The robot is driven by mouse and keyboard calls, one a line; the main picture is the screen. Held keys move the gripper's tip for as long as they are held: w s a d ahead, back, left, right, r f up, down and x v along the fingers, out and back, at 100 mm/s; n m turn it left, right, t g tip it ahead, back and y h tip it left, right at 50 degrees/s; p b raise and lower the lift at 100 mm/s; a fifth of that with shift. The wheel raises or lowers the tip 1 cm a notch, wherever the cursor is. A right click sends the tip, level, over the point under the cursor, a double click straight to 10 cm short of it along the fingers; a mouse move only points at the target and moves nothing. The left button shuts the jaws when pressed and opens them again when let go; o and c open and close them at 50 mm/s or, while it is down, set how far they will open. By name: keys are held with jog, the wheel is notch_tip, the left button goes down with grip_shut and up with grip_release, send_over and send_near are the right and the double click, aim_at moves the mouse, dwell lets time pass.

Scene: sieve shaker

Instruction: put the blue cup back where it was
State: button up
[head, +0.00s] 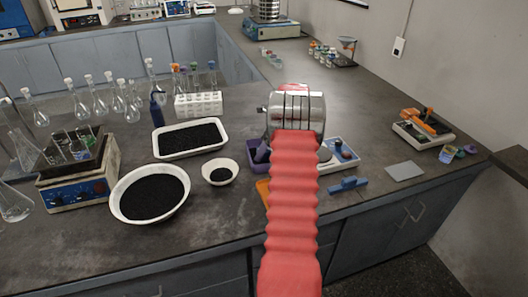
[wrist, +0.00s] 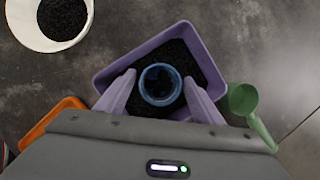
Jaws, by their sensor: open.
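In the wrist view the blue cup (wrist: 160,99) shows from above, its round rim up and its inside dark. It is over or in the purple tray (wrist: 112,72), which holds black granules; I cannot tell how deep it sits. My gripper (wrist: 160,77) is open, with one pale purple finger on each side of the cup. The fingers are very close to it, with a thin gap at the left; contact at the right is unclear. In the head view the purple tray (head: 254,167) is partly hidden by my arm, and the cup and fingertips are hidden.
A small white bowl (head: 208,178) and a large white bowl (head: 117,205) of black granules stand left of the purple tray. A green scoop (wrist: 243,99) lies right of it, an orange tray (wrist: 45,125) lower left. A blue tool (head: 348,186) lies near the bench's front edge.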

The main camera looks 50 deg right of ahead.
jog(key=v, duration=1.1)
jog(key=shift+r, duration=0.1)
dwell(0.4)
jog(key=w+a+r+n, duration=0.1)
jog(key=a+r+n, duration=0.4)
jog(key=a, duration=0.6)
jog(key=w+a+r+n, duration=0.2)
jog(key=a+r+n, duration=0.3)
jog(key=a, duration=0.5)
jog(key=w+a+r+n, duration=0.1)
jog(key=a+r+n, duration=0.4)
jog(key=a, duration=0.6)
jog(key=s+a+r+n+h, duration=0.1)
jog(key=s+a+n, duration=0.25)
jog(key=a, duration=0.35)
jog(key=s+a+r+n, duration=0.1)
jog(key=s+a+n, duration=0.2)
jog(key=a+n, duration=0.3)
jog(key=s+a+f+n+t, duration=0.1)
jog(key=s+a+f+n, duration=0.3)
jog(key=s+a+n, duration=0.5)
jog(key=s+a, duration=0.3)
jog(key=shift+f, duration=0.25)
jog(key=shift+s, duration=0.1)
